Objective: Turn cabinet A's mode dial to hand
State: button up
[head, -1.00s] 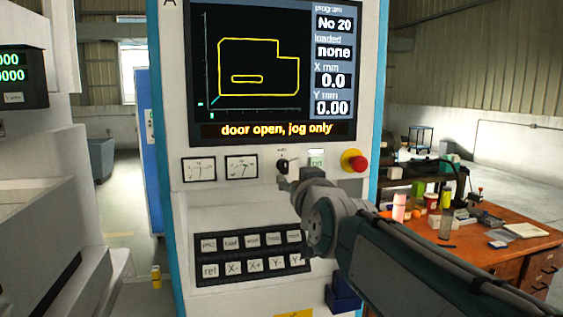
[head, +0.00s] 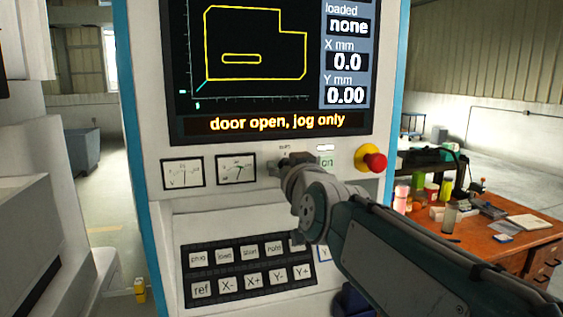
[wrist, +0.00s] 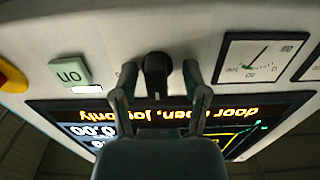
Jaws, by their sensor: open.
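Cabinet A (head: 143,120) is a white panel with blue edges, facing me in the head view. Its mode dial (wrist: 156,72) is a black knob, seen in the wrist view, where the panel appears upside down. My gripper (wrist: 159,80) is open, with one finger on each side of the knob. I cannot tell whether either finger touches it. In the head view my gripper (head: 292,163) hides the dial and most of its label. The label "hand" cannot be read in any view.
The screen (head: 270,70) above reads "door open, jog only". A green "on" button (wrist: 70,72) and a red emergency stop (head: 371,160) sit right of the dial in the head view. Two gauges (head: 237,170) are left of it, a keypad (head: 247,266) below. A cluttered desk (head: 490,240) stands right.

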jog(key=shift+d, duration=0.2)
jog(key=shift+c, duration=1.2)
jog(key=shift+s, duration=0.1)
grip_shut()
jog(key=shift+m, duration=0.3)
jog(key=m, duration=0.6)
jog(key=shift+d+m, duration=0.1)
jog(key=shift+m, duration=0.2)
jog(key=m, duration=0.3)
jog(key=shift+f+m, duration=0.15)
jog(key=shift+m, duration=1.75)
